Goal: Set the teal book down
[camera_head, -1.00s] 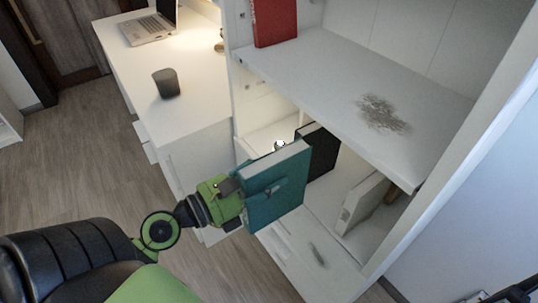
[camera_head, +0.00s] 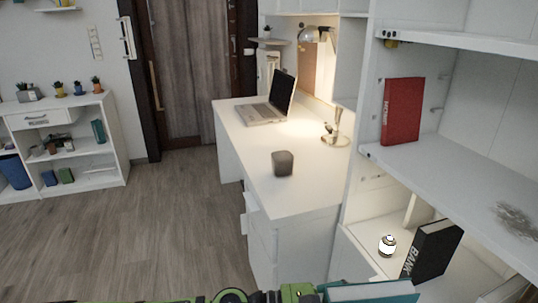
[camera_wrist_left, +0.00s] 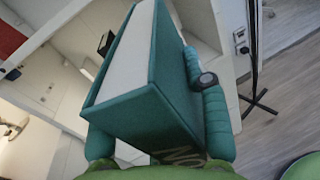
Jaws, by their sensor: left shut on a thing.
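The teal book (camera_head: 372,292) shows at the bottom edge of the head view, mostly cut off, with its pale page edge facing up. My left gripper (camera_head: 303,293) is shut on it from the left, and little of the gripper shows. In the left wrist view the teal book (camera_wrist_left: 148,115) fills the middle, tilted, with its white pages on the left and teal cover on the right. A gripper finger lies against that cover. The book appears held in the air in front of the shelf unit. My right gripper is not in view.
A black book (camera_head: 432,250) leans in the lower shelf compartment beside a small white-and-dark jar (camera_head: 387,246). A red book (camera_head: 402,111) stands on the shelf above. Open floor lies left.

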